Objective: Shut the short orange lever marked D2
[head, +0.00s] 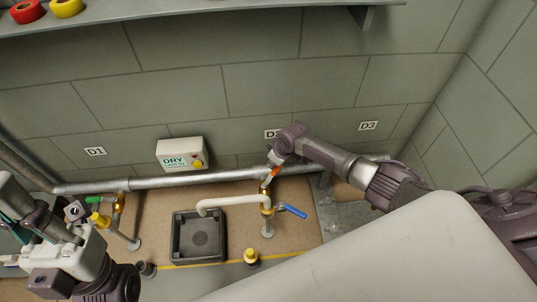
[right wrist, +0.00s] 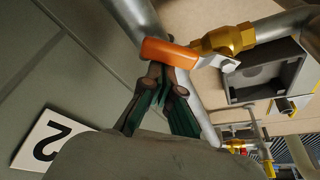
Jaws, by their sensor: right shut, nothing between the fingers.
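The short orange lever (right wrist: 168,52) shows large in the right wrist view, joined to a brass valve (right wrist: 228,40). It points from the valve across the grey main pipe, roughly in line with the branch. In the head view the lever (head: 274,157) is partly hidden by my right gripper (head: 276,153). My right gripper (right wrist: 165,75) is shut and empty, its dark green fingertips close beside the lever; I cannot tell whether they touch. The D2 sign (head: 269,134) is half covered by my right wrist. My left gripper (head: 70,250) is at the lower left; its fingers are unclear.
A white spout (head: 235,201) and a blue lever (head: 293,211) sit below the valve, by a dark basin (head: 199,238). A DRY box (head: 180,153) hangs on the wall to the left. A green lever (head: 97,199) is near the D1 sign (head: 95,151).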

